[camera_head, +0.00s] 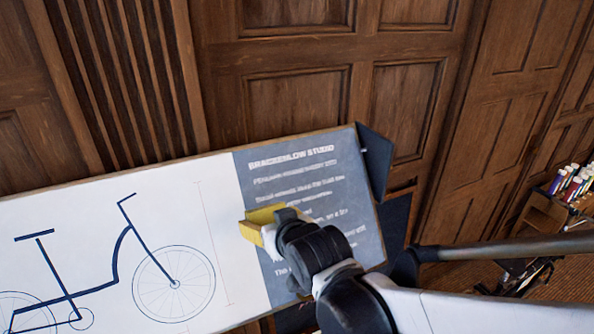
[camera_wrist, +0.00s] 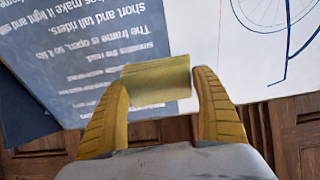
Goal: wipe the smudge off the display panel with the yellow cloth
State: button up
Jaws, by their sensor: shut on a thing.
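The display panel (camera_head: 335,195) is a tilted board with a white area bearing a blue bicycle drawing and a blue-grey strip of white text. It also shows in the wrist view (camera_wrist: 110,40). My gripper (camera_head: 268,222) is over the left part of the text strip, near the white border. In the wrist view, its yellow fingers (camera_wrist: 161,82) are shut on the yellow cloth (camera_wrist: 157,86), a small folded block. The cloth is in front of the panel; I cannot tell whether it touches. I cannot make out a smudge; my gripper and arm hide part of the strip.
Dark wood panelling (camera_head: 295,105) stands behind the board. A dark flap (camera_head: 374,160) is at the board's upper right edge. A grey bar (camera_head: 510,248) runs to the right. A wooden stand with coloured bottles or tubes (camera_head: 573,182) is at the far right.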

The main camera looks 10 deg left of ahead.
jog(key=b+x, duration=0.3)
jog(key=x, duration=0.2)
jog(key=shift+w+a+r, duration=0.1)
jog(key=shift+b+x, duration=0.45)
jog(key=shift+x, duration=0.45)
jog(key=shift+w+r, duration=0.1)
jog(key=shift+r, duration=0.1)
jog(key=shift+b+x, duration=0.7)
jog(key=shift+x, duration=0.35)
jog(key=shift+f, duration=0.1)
jog(key=shift+w+d, duration=0.3)
jog(key=shift+d, duration=0.3)
jog(key=shift+w+d, duration=0.25)
jog(key=shift+d, duration=0.35)
jog(key=shift+w+d, duration=0.3)
jog(key=shift+d, duration=0.3)
jog(key=shift+w+f+b, duration=0.1)
jog(key=shift+b, duration=0.3)
jog(key=shift+s+a, duration=0.5)
jog(key=shift+a, duration=0.4)
jog(key=shift+s+a, duration=0.5)
jog(key=shift+a, duration=0.35)
